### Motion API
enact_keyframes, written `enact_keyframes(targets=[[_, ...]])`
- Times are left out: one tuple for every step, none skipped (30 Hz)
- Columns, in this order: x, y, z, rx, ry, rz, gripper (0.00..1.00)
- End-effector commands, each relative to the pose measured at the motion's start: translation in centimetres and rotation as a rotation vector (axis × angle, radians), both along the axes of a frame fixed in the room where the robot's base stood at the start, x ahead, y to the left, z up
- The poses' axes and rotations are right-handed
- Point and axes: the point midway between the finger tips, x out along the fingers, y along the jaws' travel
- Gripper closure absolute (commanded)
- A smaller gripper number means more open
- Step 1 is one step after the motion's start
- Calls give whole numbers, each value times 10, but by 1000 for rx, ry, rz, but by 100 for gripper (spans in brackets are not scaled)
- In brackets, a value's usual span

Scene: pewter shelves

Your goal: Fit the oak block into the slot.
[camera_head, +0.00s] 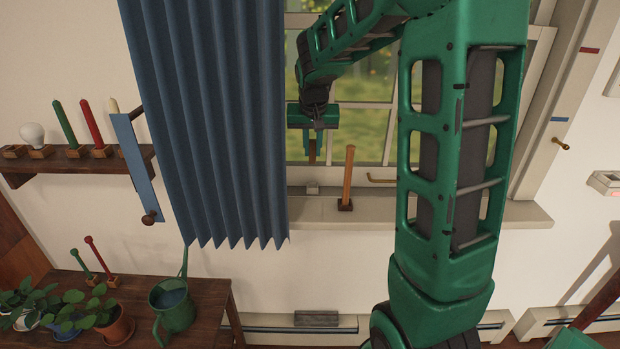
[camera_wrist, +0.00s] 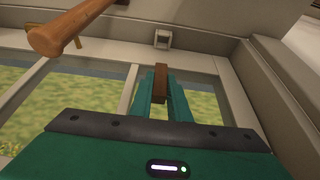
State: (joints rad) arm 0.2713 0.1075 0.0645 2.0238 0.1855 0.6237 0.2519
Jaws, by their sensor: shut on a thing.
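My gripper (camera_head: 312,136) hangs in front of the window, above the sill. It is shut on the oak block (camera_head: 312,152), a small brown piece that points down between the fingers. In the wrist view the oak block (camera_wrist: 160,84) sticks out past the green fingertips. A small pale bracket with an opening, seemingly the slot (camera_head: 313,187), sits on the sill below the block. In the wrist view the slot (camera_wrist: 162,39) lies ahead of the block, with a gap between them. How deep the slot is cannot be seen.
A wooden peg (camera_head: 348,172) stands upright on the sill (camera_head: 420,210), right of the slot; it looms at upper left in the wrist view (camera_wrist: 68,30). A brass handle (camera_head: 381,180) is beyond it. A blue curtain (camera_head: 205,120) hangs close on the left.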

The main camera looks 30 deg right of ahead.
Motion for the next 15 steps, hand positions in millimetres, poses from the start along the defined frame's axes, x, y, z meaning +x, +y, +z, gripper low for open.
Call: enact_keyframes(targets=[[-2,0,-14,1,5,-1,100],[-1,0,-20,1,4,-1,100],[-1,0,-28,1,4,-1,100],[-1,0,-33,1,4,-1,100],[-1,0,-37,1,4,-1,100],[-1,0,-43,0,2,0,100],[-1,-1,-46,0,4,-1,100],[-1,0,-49,0,2,0,100],[-1,0,-51,0,1,0,100],[0,0,-53,-1,1,0,100],[-1,0,-54,-1,1,0,100],[-1,0,-57,0,1,0,100],[-1,0,-60,0,2,0,100],[-1,0,-63,0,2,0,100],[-1,0,-69,1,3,0,100]])
